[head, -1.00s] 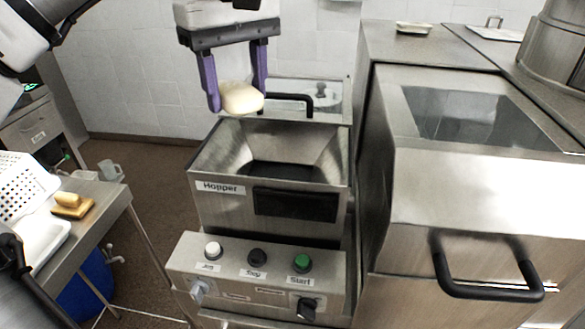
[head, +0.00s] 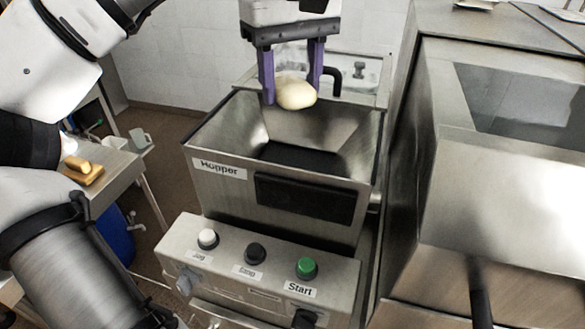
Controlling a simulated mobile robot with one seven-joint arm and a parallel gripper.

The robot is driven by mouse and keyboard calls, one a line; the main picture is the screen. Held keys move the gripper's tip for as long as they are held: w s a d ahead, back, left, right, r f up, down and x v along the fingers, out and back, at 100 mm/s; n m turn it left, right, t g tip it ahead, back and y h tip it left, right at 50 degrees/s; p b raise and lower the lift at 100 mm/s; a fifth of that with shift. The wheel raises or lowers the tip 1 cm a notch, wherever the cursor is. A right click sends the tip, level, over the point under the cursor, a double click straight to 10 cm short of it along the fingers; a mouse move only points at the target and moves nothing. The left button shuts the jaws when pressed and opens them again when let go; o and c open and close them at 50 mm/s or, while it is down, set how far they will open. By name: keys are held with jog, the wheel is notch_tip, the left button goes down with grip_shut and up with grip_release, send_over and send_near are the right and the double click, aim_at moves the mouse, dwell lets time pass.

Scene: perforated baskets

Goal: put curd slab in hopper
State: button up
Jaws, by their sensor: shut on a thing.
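My gripper (head: 291,88) has purple fingers and is shut on the curd slab (head: 296,94), a pale cream, rounded lump. It holds the slab over the back part of the hopper's opening. The hopper (head: 218,178) is an open steel bin with sloping inner walls and a dark bottom, labelled "Hopper" on its front. The slab appears above the rim and apart from the walls; its exact height is hard to tell.
A control panel (head: 225,268) with a white, a black and a green button is below the hopper. A large steel machine (head: 480,200) stands close on the right. A side table (head: 115,175) at left holds a yellowish block on a board (head: 85,172).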

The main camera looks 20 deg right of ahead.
notch_tip(320, 180, down, 13)
jog(key=shift+f+p, duration=0.1)
jog(key=shift+p, duration=0.7)
jog(key=o, duration=1.1)
jog(key=shift+f, duration=0.1)
notch_tip(320, 180, up, 12)
jog(key=shift+r+b, duration=0.2)
jog(key=shift+b, duration=0.45)
